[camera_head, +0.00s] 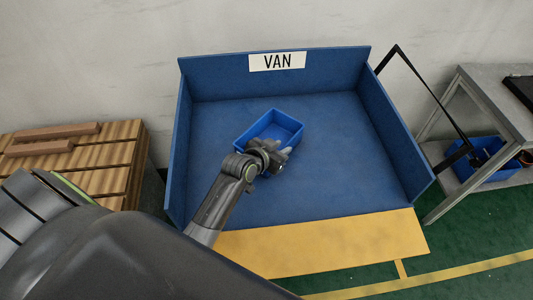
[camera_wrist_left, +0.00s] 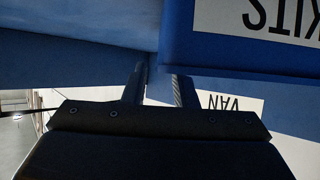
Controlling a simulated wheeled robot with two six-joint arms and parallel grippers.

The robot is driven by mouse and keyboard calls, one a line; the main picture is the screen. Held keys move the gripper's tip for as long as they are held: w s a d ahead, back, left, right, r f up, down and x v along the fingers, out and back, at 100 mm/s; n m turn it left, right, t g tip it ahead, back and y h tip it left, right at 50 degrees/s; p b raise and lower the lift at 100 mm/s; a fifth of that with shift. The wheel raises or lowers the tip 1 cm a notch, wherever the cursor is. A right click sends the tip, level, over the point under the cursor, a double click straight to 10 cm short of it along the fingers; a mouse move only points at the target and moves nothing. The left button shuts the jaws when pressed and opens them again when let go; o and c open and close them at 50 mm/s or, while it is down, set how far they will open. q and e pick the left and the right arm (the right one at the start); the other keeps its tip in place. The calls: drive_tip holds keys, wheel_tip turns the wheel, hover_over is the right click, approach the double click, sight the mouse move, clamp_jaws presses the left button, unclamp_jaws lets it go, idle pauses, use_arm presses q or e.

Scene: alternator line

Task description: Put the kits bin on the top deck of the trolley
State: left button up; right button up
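The kits bin (camera_head: 288,118) is a blue open box standing on the floor of the blue van bay (camera_head: 340,175). In the left wrist view its white, upside-down label (camera_wrist_left: 265,18) shows at the upper right. My left gripper (camera_head: 281,152) is at the bin's near right side. In the wrist view its two fingers (camera_wrist_left: 161,85) stand apart with a visible gap; the bin's end edge lies between their lines. The tip of one finger is hidden at the bin, so contact cannot be told. My right gripper is not in view.
The bay has raised walls on three sides and a yellow strip (camera_head: 325,245) at its front. Wooden pallets (camera_head: 95,165) stand left.

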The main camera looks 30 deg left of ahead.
use_arm(q)
drive_tip(key=v, duration=1)
idle(0.3)
